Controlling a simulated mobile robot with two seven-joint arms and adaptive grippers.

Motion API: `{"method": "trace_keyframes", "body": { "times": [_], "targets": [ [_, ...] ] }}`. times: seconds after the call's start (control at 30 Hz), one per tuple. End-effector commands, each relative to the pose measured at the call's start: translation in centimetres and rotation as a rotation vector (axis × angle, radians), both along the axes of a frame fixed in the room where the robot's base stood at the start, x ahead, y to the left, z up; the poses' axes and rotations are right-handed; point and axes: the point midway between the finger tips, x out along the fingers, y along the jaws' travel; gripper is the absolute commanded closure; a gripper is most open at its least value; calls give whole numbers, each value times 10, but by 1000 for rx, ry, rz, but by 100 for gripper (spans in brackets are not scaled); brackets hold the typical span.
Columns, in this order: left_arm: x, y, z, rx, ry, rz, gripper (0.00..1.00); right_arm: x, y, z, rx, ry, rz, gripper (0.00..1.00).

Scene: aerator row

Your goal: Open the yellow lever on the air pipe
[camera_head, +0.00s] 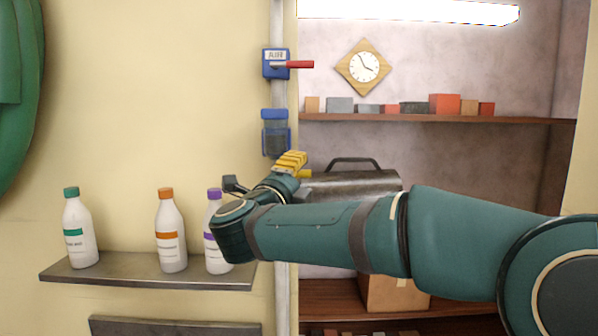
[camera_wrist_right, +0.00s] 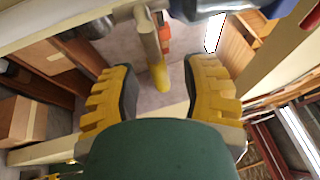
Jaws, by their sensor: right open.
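The yellow lever (camera_head: 305,174) sticks out to the right from the vertical air pipe (camera_head: 280,215), partly hidden behind my right gripper (camera_head: 290,161). In the right wrist view the yellow lever (camera_wrist_right: 158,76) lies between the two yellow fingers, with visible space on both sides. My right gripper is open and holds nothing. Whether a finger touches the lever I cannot tell. My left gripper is not in view.
A blue AIR box (camera_head: 275,64) with a red lever (camera_head: 300,64) and a blue filter unit (camera_head: 275,133) sit above on the pipe. Several bottles stand on a metal shelf (camera_head: 130,277) at left. A dark metal case (camera_head: 350,186) is behind my right arm.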

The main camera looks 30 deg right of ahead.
Motion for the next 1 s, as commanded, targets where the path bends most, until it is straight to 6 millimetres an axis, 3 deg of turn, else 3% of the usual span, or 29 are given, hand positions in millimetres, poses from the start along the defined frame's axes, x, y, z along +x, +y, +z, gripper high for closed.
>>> {"method": "trace_keyframes", "body": {
  "times": [0.47, 0.6, 1.0],
  "targets": [
    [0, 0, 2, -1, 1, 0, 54, 8, -8, 2, -1, 1, 1, 55],
    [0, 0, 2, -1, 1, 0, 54, 8, -8, 2, -1, 1, 1, 100],
    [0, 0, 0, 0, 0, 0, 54, 7, -9, 1, 10, -6, -1, 100]
  ]
}}
